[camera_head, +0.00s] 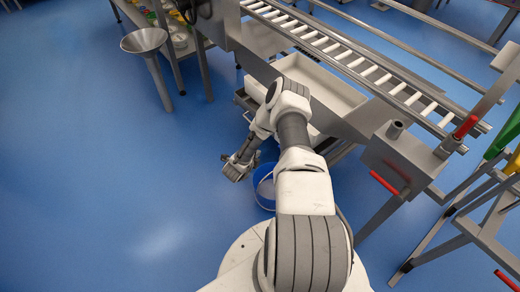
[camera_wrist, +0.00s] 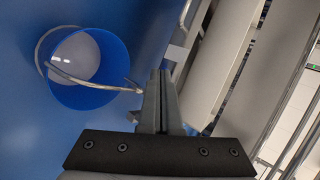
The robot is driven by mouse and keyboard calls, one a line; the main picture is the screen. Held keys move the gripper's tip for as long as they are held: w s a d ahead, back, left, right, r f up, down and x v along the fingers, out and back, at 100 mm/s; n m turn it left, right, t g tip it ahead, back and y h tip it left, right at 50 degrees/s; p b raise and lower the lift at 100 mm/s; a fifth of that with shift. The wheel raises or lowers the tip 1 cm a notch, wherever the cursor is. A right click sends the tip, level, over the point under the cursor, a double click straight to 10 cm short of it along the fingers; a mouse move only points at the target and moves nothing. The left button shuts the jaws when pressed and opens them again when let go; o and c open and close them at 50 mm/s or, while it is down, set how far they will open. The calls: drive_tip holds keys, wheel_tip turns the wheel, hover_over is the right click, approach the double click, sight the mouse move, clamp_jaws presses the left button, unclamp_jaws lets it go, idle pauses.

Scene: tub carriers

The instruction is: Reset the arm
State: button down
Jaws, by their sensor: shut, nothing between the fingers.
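My gripper (camera_head: 236,168) hangs at the end of my bent arm, to the left of the steel conveyor stand in the head view. In the wrist view the two fingers of my gripper (camera_wrist: 160,88) are pressed together with nothing between them. A blue tub (camera_wrist: 112,91) with a pale inside and a wire handle stands on the floor, left of the fingers and apart from them. The blue tub (camera_head: 265,188) also shows in the head view, partly hidden behind my arm.
A roller conveyor (camera_head: 345,55) on a steel frame runs across the upper right, with a pale tray (camera_head: 318,85) below it. Red-handled levers (camera_head: 384,183) stick out at the right. A steel funnel stand (camera_head: 144,41) stands at upper left. The blue floor (camera_head: 80,180) at left is clear.

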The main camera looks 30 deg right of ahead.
drive_tip(key=shift+a+r, duration=0.15)
drive_tip(key=shift+a, duration=0.05)
